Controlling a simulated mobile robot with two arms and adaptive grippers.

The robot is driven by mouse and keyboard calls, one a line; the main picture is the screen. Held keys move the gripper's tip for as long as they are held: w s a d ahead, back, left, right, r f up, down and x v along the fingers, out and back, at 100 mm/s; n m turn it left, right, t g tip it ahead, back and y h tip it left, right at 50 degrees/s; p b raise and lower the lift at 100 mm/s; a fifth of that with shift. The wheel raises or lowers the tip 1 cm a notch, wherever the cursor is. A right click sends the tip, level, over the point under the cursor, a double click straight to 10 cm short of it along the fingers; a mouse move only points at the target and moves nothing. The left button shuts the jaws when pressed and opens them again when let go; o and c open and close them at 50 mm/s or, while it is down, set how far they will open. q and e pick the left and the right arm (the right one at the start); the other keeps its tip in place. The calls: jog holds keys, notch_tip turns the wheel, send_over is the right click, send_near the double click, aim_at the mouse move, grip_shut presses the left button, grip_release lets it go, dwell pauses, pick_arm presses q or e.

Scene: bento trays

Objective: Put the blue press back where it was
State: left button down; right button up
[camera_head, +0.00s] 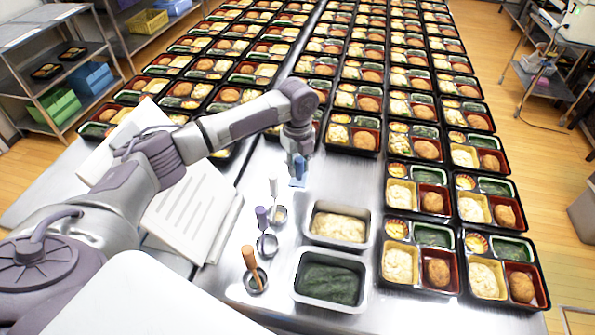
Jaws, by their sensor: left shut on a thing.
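My left gripper (299,150) is shut on the blue press (298,171), near the middle of the steel table. The press looks upright, with its flat blue foot lowest. I cannot tell whether the foot touches the table or hangs just above it. The fingers hide the upper part of its handle. Below it in the picture, a white-handled tool (273,187), a purple-handled tool (261,216) and an orange-handled tool (249,260) stand in small round metal holders. My right gripper is out of view.
A metal pan of pale food (313,235) and a metal pan of dark green food (299,290) stand right of the tools. Rows of filled bento trays (388,225) line the right and back. White stacked trays (187,252) lie on the left. Bare steel (340,176) shows right of the press.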

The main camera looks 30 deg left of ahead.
aim_at(298, 176)
pick_arm(q)
notch_tip(298, 176, down, 3)
jog(key=shift+d+f+p, duration=0.1)
jog(key=shift+p, duration=0.4)
jog(key=shift+f, duration=0.5)
jog(key=c, duration=0.9)
grip_release()
jog(key=shift+f, duration=0.1)
